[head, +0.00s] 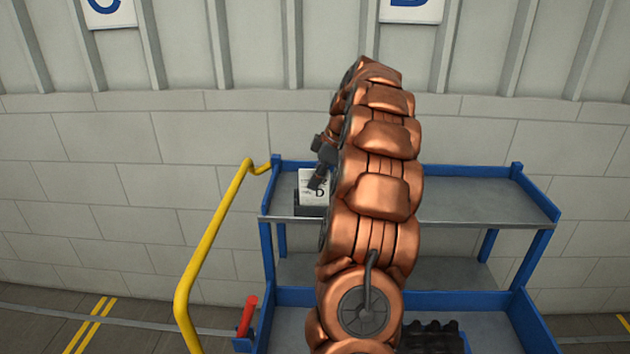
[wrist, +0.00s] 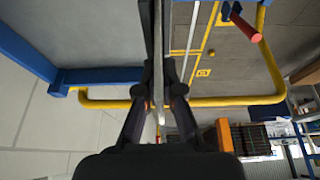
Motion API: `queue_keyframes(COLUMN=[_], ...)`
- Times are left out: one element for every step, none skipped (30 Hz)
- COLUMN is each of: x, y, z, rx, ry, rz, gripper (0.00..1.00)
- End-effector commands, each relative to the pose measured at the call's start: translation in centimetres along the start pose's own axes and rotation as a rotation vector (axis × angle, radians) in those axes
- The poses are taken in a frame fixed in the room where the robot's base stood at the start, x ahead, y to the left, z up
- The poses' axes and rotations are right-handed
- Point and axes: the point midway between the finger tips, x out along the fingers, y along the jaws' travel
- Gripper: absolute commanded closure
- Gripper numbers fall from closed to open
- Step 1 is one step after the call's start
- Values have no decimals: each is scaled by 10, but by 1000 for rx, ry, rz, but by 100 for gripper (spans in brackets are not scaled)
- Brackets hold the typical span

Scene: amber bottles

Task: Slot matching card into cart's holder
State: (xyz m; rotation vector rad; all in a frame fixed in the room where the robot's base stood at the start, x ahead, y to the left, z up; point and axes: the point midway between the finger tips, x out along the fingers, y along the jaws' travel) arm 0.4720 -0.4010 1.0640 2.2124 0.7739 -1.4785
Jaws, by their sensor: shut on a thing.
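A white card (head: 311,184) with a black letter D shows in the head view at the left end of the cart's top shelf. My gripper (head: 318,180) is shut on the card at its upper right. A dark holder (head: 311,210) sits on the shelf directly below the card. The card's lower edge meets the holder's top in the picture; I cannot tell how deep it sits. In the wrist view my gripper (wrist: 157,22) pinches the card, seen edge-on as a pale strip (wrist: 157,80). My copper arm hides the holder's right side.
The blue cart (head: 490,205) has a grey top shelf, clear on the right, and a yellow handle (head: 212,240) at left. A red grip (head: 247,316) is below. Black items (head: 432,338) lie lower down.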

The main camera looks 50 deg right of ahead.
Motion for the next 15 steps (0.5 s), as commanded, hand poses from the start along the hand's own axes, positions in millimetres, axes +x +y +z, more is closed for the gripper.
queue_keyframes(x=[0, 0, 1, 1, 1, 2, 2, 3, 4, 4, 4, 5, 6, 6, 6], y=[0, 0, 0, 0, 0, 0, 0, 0, 0, 0, 0, 0, 0, 0, 0], z=[0, 0, 0, 0, 0, 1, 1, 1, 1, 2, 2, 2, 2, 2, 3], rx=[0, 0, 0, 0, 0, 0, 0, 0, 0, 0, 0, 0, 0, 0, 0], ry=[0, 0, 0, 0, 0, 0, 0, 0, 0, 0, 0, 0, 0, 0, 0], rz=[0, 0, 0, 0, 0, 0, 0, 0, 0, 0, 0, 0, 0, 0, 0], gripper=[100, 100, 100, 100, 100, 100, 100, 100, 100, 100, 100, 100, 100, 100, 100])
